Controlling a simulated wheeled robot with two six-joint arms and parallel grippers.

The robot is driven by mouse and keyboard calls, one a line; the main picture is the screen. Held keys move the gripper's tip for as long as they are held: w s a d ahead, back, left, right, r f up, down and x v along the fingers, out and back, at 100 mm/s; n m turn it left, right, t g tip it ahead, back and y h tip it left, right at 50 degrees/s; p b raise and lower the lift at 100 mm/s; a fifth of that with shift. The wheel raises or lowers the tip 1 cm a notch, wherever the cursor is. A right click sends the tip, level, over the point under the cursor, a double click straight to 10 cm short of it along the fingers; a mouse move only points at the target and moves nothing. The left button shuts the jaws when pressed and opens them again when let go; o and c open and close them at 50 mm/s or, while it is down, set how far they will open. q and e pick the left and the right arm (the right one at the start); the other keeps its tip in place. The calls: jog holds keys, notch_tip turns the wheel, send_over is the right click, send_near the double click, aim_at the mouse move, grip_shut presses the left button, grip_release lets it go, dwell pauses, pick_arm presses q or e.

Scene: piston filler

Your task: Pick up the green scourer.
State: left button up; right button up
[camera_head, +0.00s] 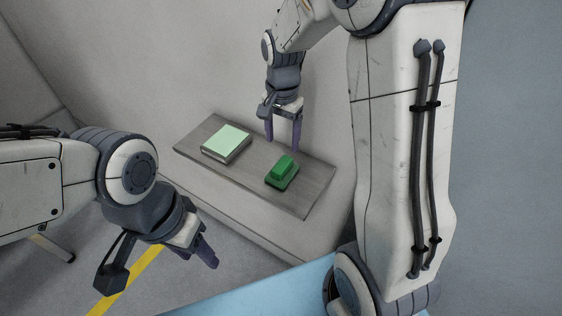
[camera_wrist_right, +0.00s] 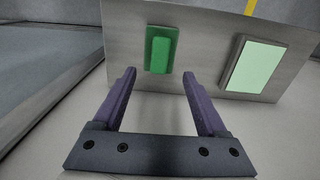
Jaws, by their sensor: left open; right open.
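The green scourer (camera_head: 282,173) lies on a grey board (camera_head: 312,199), a flat green pad with a raised green block on top. It also shows in the right wrist view (camera_wrist_right: 161,50), beyond the fingertips and between their lines. My right gripper (camera_head: 283,146) is open and empty, with its fingers pointing down, above and just behind the scourer in the head view. In the right wrist view its two purple fingers (camera_wrist_right: 160,75) are spread apart with nothing between them. My left gripper (camera_head: 212,262) is away at the lower left, clear of the board, and its fingers hold nothing visible.
A pale green block with a grey side (camera_head: 227,142) lies on the same board, left of the scourer in the head view. It also shows in the right wrist view (camera_wrist_right: 254,67). Bare board separates the two. A pale wall stands behind the board.

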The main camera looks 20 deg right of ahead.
send_over(282, 163)
jog(key=f, duration=0.2)
jog(key=f+p, duration=0.1)
jog(key=f, duration=0.1)
jog(key=shift+s+d+f, duration=0.1)
jog(key=shift+d+f, duration=0.1)
jog(key=shift+f, duration=0.15)
notch_tip(282, 163, down, 4)
jog(key=shift+a+f+p, duration=0.15)
jog(key=shift+f+p, duration=0.05)
jog(key=shift+p, duration=0.85)
jog(key=shift+f, duration=0.6)
grip_shut()
